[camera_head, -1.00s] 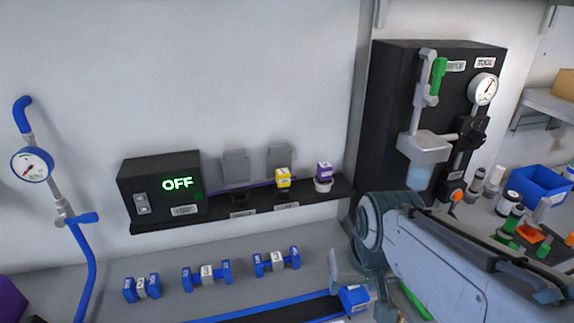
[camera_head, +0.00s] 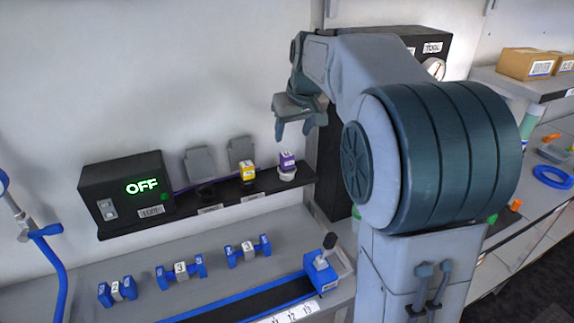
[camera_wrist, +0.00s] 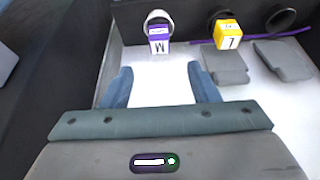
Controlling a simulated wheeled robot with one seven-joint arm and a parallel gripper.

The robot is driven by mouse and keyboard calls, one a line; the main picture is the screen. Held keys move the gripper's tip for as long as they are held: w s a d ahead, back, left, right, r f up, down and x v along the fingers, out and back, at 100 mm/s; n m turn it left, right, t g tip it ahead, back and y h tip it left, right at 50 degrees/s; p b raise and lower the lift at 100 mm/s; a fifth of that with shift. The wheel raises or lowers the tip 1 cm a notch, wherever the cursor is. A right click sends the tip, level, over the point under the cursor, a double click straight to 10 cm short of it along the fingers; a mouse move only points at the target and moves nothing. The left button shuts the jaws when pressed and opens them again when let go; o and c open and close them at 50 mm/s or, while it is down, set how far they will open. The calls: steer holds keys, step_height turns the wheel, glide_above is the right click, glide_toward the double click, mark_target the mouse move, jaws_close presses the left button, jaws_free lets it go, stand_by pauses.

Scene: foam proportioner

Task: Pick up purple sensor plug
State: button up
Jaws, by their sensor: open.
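The purple sensor plug (camera_head: 287,160) sits upright in a white round holder at the right end of the black shelf. It also shows in the wrist view (camera_wrist: 159,44), with a white label marked M, ahead of the gap between my fingertips. My gripper (camera_head: 293,133) hangs just above the plug in the head view, fingers pointing down, open and empty. In the wrist view both fingers (camera_wrist: 160,85) are spread apart with only white wall between them. The plug is apart from the fingers.
A yellow plug (camera_head: 247,171) stands left of the purple one on the black shelf (camera_head: 225,201), with a purple cable behind. Grey flaps (camera_head: 199,163) are on the wall. A black box reading OFF (camera_head: 126,190) stands at left.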

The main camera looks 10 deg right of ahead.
mark_target(288, 155)
steer(key=x, duration=0.5)
steer(key=shift+w+f, duration=0.15)
steer(key=shift+f, duration=0.1)
steer(key=shift+p+x, duration=0.9)
steer(key=shift+x, duration=1.85)
steer(key=shift+c, duration=0.3)
steer(key=c, duration=1)
